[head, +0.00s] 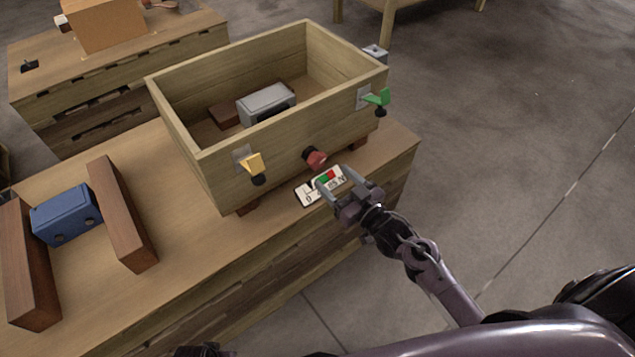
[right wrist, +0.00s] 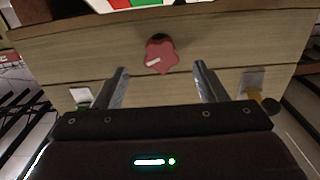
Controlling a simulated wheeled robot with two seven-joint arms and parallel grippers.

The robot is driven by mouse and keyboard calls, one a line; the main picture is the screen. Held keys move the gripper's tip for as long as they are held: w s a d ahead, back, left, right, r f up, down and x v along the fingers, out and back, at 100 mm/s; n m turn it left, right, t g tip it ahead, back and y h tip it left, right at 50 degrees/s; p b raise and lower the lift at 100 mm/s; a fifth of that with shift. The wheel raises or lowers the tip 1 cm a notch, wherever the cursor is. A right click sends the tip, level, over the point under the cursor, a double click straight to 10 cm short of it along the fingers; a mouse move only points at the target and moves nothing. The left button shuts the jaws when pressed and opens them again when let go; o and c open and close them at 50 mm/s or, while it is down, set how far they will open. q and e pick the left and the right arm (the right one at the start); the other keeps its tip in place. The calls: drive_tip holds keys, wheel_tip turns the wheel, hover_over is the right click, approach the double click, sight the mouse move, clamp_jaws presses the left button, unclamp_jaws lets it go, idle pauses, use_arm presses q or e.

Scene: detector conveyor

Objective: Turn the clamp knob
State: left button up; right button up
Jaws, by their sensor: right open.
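The clamp knob is a red, lobed knob (head: 315,159) on the front wall of the open wooden box (head: 190,130). In the right wrist view the red knob (right wrist: 161,56) sits ahead of the fingertips, roughly midway between them, with a white mark on its face. My right gripper (head: 348,186) is open and empty in front of the knob; its fingers (right wrist: 160,75) do not appear to touch it. Below the knob is a white plate (head: 321,187) with red and green fields and markings, partly hidden by my right gripper. My left gripper is not in view.
A yellow lever (head: 252,163) and a green lever (head: 377,97) flank the knob. A grey block (head: 266,102) lies inside the box. A blue block (head: 65,215) stands between two brown wooden bars (head: 122,214) on the left of the bench. Floor at right is clear.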

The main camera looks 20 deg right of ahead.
sight(319, 164)
drive_tip(key=shift+n, duration=0.3)
drive_tip(key=b+x, duration=0.1)
drive_tip(key=x, duration=0.7)
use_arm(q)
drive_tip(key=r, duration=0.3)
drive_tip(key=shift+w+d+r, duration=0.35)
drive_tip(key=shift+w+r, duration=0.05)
use_arm(e)
drive_tip(key=shift+c, duration=0.2)
drive_tip(key=c, duration=1)
